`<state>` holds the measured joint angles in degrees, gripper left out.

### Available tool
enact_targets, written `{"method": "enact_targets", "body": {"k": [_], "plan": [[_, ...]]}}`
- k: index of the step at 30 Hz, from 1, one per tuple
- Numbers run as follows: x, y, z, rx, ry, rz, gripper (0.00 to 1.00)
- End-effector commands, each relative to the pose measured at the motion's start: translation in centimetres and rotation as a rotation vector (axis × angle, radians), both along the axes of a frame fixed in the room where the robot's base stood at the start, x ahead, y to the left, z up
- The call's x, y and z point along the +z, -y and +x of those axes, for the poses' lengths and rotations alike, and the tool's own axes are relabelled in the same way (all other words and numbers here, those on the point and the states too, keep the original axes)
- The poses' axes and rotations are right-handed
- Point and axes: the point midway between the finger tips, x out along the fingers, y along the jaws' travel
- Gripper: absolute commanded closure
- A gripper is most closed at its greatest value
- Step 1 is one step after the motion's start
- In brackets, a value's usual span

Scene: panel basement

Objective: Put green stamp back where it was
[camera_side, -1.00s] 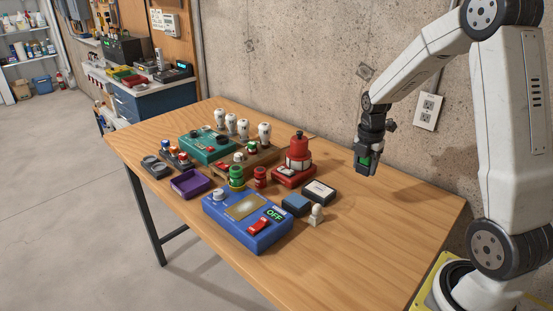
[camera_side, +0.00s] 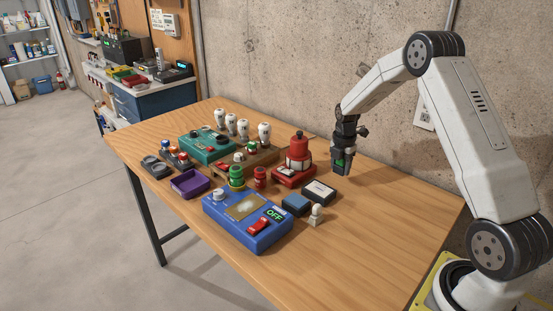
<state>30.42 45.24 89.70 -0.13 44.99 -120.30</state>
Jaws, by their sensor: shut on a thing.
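My gripper (camera_side: 342,172) is shut on the green stamp (camera_side: 341,164), which shows as a small green patch between the dark fingers. The fingers hide most of it. The gripper points down and hangs above the table, behind and to the right of a dark pad with a white top (camera_side: 319,191). The held stamp looks clear of the table, though its exact height is hard to judge.
A red device (camera_side: 297,169) stands left of my gripper. A blue pad (camera_side: 296,204), a small pale knobbed piece (camera_side: 317,214) and a blue box with a switch (camera_side: 247,222) lie nearer. A green cylinder (camera_side: 236,177) stands left. The table's right part (camera_side: 400,210) is bare.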

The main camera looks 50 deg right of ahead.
Motion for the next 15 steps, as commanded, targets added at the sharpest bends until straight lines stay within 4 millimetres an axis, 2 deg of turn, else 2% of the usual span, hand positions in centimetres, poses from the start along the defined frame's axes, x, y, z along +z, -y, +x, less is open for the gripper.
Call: {"method": "enact_targets", "body": {"k": [6,15], "plan": [[-1.4,0.5,1.1,0.000,0.000,0.000,0.79],[-1.7,0.6,1.3,0.000,0.000,0.000,0.79]]}}
